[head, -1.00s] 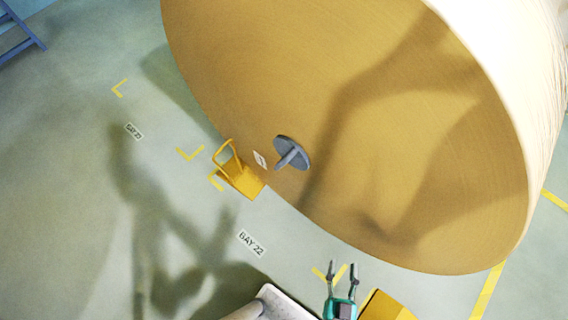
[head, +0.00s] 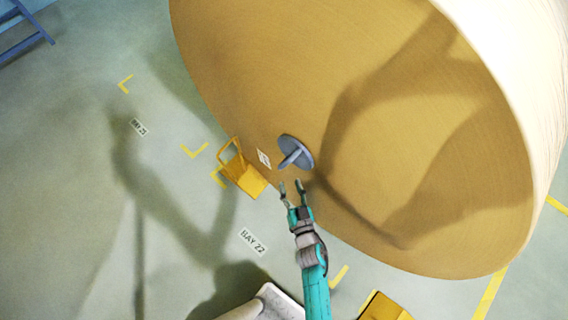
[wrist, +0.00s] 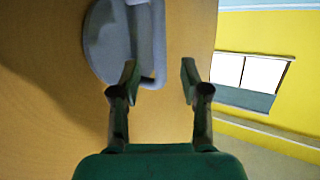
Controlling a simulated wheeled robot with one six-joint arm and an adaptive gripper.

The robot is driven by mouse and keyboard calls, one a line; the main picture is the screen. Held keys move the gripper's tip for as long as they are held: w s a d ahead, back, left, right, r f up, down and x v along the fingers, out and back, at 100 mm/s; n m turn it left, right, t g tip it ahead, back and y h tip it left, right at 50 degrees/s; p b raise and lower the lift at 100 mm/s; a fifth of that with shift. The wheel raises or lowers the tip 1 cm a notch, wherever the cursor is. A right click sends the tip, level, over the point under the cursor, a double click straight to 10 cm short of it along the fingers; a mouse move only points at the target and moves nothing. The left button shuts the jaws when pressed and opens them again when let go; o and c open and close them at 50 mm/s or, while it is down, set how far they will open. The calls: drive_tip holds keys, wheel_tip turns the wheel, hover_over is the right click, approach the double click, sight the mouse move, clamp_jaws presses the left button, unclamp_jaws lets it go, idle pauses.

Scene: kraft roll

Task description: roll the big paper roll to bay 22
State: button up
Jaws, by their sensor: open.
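The big paper roll (head: 400,130) fills the upper right of the head view, its flat brown end facing me. My gripper (head: 291,187) is open and empty, just below the plug in the head view. In the wrist view my gripper (wrist: 160,78) has its left finger overlapping the plug's handle; I cannot tell whether they touch. The BAY 22 floor label (head: 253,241) lies in front of the roll.
A yellow wedge with a handle (head: 243,178) stands by the roll's left lower edge. Another yellow wedge (head: 385,307) is at the bottom. The BAY 21 label (head: 138,127) and yellow corner marks lie left, on open floor. Blue steps (head: 22,35) stand far left.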

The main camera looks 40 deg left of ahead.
sight(284, 165)
drive_tip(key=x, duration=0.8)
drive_tip(key=shift+w+a, duration=0.25)
drive_tip(key=shift+a, duration=0.05)
clamp_jaws()
